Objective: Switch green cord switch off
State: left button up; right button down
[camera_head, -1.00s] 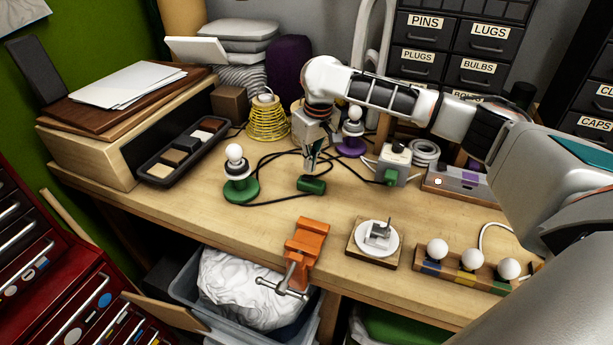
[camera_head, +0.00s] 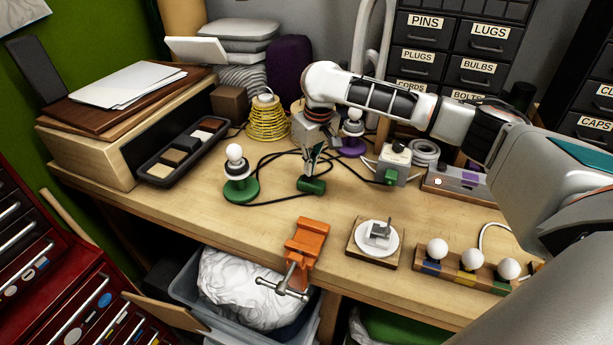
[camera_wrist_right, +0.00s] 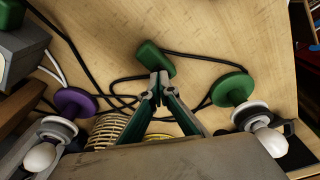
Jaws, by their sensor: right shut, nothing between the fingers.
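The green cord switch (camera_head: 312,186) lies on the workbench, and its black cord runs to the green lamp base (camera_head: 240,190) with a white bulb (camera_head: 235,153), which looks unlit. My right gripper (camera_head: 311,172) is shut and empty, with its fingertips at the back edge of the switch. In the right wrist view the fingertips (camera_wrist_right: 160,82) are together just against or over the edge of the green switch (camera_wrist_right: 155,58). Whether they touch it is hard to tell. The switch's rocker is not clear. My left gripper is not in view.
A purple lamp (camera_head: 351,145) and a grey box with a green plug (camera_head: 391,165) stand behind to the right. A yellow coil (camera_head: 267,120) is at the back. An orange vise (camera_head: 304,240) and a bulb rack (camera_head: 464,268) are near the front edge.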

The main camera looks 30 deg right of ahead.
jog(key=shift+f, duration=0.7)
dwell(0.3)
jog(key=shift+r, duration=3.5)
jog(key=shift+s, duration=0.1)
